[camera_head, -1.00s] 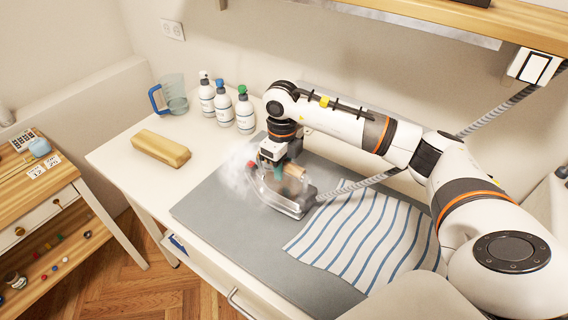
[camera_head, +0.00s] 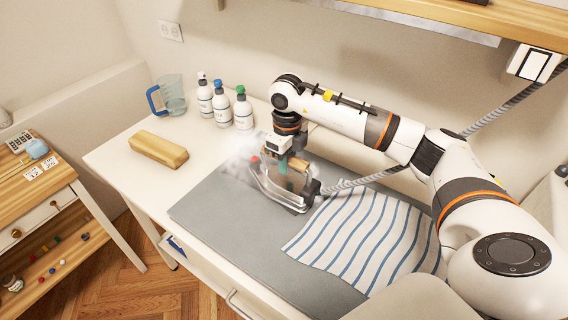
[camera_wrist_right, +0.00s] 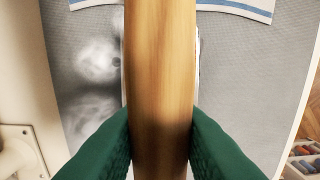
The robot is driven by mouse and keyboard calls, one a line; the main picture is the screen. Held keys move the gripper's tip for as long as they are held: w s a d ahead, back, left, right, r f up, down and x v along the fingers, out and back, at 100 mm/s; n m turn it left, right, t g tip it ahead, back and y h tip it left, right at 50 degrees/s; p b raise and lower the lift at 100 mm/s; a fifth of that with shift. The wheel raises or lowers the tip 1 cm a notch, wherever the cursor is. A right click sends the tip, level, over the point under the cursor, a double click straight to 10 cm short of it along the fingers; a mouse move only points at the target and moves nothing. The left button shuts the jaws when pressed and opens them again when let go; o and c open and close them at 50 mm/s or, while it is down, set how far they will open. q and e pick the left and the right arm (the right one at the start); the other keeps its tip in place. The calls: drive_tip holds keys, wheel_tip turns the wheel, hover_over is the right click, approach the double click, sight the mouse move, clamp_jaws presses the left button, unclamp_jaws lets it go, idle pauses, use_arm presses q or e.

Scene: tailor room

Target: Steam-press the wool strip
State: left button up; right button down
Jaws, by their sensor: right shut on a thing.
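My right gripper (camera_head: 284,160) is shut on the wooden handle (camera_wrist_right: 160,70) of a steam iron (camera_head: 284,189); its green fingers press both sides of the handle in the right wrist view. The iron is over the grey pressing mat (camera_head: 215,215), with white steam around its left end. I cannot tell whether its sole touches the mat. A white cloth with blue stripes (camera_head: 365,235) lies flat on the mat, just right of the iron. I cannot make out a separate wool strip; anything under the iron is hidden. My left gripper is not in view.
A tan block (camera_head: 158,149), a jug with a blue handle (camera_head: 172,97) and three pump bottles (camera_head: 222,106) stand on the white table, left of and behind the mat. A grey hose (camera_head: 372,177) runs from the iron toward the wall. The mat's front left is clear.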

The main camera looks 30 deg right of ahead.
drive_tip(key=shift+w+d+r, duration=0.1)
drive_tip(key=shift+d, duration=0.15)
drive_tip(key=shift+w+a, duration=0.1)
drive_tip(key=shift+w, duration=0.05)
drive_tip(key=shift+w+a+b, duration=0.25)
drive_tip(key=shift+w+a, duration=0.1)
drive_tip(key=shift+w, duration=0.5)
drive_tip(key=shift+w+a+b, duration=0.25)
drive_tip(key=shift+w+a, duration=0.15)
drive_tip(key=shift+w, duration=0.5)
drive_tip(key=shift+w+a+b, duration=0.25)
drive_tip(key=shift+w+a, duration=0.1)
drive_tip(key=shift+w, duration=0.5)
drive_tip(key=shift+w+a, duration=0.1)
drive_tip(key=shift+w, duration=0.05)
drive_tip(key=shift+w+a+b, duration=0.3)
drive_tip(key=shift+w+a, duration=0.05)
drive_tip(key=shift+w, duration=0.5)
drive_tip(key=shift+w+a+b, duration=0.3)
drive_tip(key=shift+w+a, duration=0.05)
drive_tip(key=shift+w, duration=0.5)
drive_tip(key=shift+w+a+b, duration=0.3)
drive_tip(key=shift+w+a, duration=0.05)
drive_tip(key=shift+w, duration=0.5)
drive_tip(key=shift+a, duration=0.1)
